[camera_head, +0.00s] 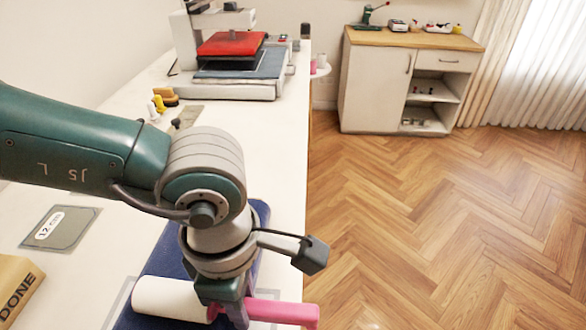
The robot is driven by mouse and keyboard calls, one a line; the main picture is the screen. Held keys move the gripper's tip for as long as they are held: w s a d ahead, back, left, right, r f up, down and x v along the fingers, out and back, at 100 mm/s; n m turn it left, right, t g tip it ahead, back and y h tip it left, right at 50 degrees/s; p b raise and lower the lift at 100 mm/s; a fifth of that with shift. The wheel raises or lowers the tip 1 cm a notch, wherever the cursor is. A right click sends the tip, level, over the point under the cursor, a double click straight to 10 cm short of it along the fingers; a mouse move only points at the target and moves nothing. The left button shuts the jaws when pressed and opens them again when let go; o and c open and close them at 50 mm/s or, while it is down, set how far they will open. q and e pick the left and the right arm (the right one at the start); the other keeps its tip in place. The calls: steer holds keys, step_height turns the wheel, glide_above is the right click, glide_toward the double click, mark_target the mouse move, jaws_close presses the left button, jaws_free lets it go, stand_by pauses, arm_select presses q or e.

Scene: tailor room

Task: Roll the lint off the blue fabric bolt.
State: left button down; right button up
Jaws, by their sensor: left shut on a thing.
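The blue fabric bolt (161,258) lies on the white table, partly hidden under my left arm and gripper. My left gripper (230,312) points down over the bolt's near part and is shut on the lint roller. The roller's white cylinder (172,299) lies across the blue fabric to the left of the fingers. Its pink handle (285,312) sticks out to the right, past the table edge. I cannot make out any lint on the fabric from here. My right gripper is not in view.
A cardboard box marked DONE (18,290) and a grey 12 cm card (62,228) lie on the left. A press with a red plate (231,44) stands at the table's far end. A cabinet (375,85) stands beyond; the wooden floor on the right is clear.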

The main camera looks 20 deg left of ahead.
arm_select(q)
steer(key=shift+s, duration=0.15)
steer(key=shift+s+d+p, duration=0.15)
steer(key=shift+s+p, duration=0.5)
steer(key=shift+s, duration=0.1)
steer(key=shift+s+d+p, duration=0.15)
steer(key=shift+s+p, duration=0.2)
steer(key=shift+s, duration=0.35)
steer(key=shift+s+d+p, duration=0.2)
steer(key=shift+s+p, duration=0.25)
steer(key=shift+s, duration=0.3)
steer(key=shift+s+d+p, duration=0.15)
steer(key=shift+s+p, duration=0.3)
steer(key=shift+s, duration=0.25)
steer(key=shift+s+d+p, duration=0.15)
steer(key=shift+s+p, duration=0.2)
steer(key=shift+s, duration=0.35)
steer(key=shift+s+d+p, duration=0.15)
steer(key=shift+s+p, duration=0.15)
steer(key=shift+s, duration=0.4)
